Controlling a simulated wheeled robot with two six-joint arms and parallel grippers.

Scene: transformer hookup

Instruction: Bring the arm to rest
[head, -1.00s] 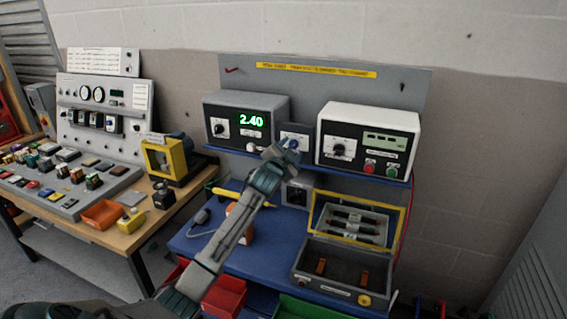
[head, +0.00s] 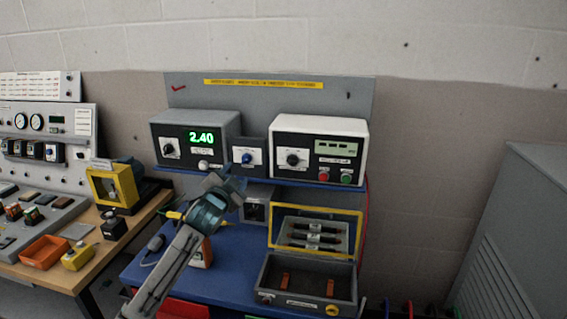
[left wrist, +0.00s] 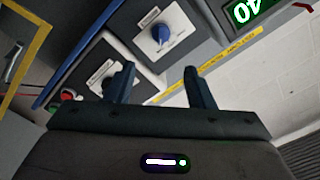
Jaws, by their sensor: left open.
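My left arm comes in from the lower left in the head view. Its gripper (head: 226,184) is in front of the bench's shelf, just below and left of a small box with a blue knob (head: 247,157). In the left wrist view the two dark blue fingers (left wrist: 160,88) stand apart with nothing between them. The blue knob (left wrist: 161,34) shows beyond the fingertips, clear of them. My right gripper is in neither view.
A grey meter (head: 197,140) reading 2.40 and a white-topped unit (head: 318,150) flank the small box. Below stands an open grey case (head: 308,285) on the blue bench. A wooden table (head: 120,240) with panels is at left. A grey cabinet (head: 520,240) stands at right.

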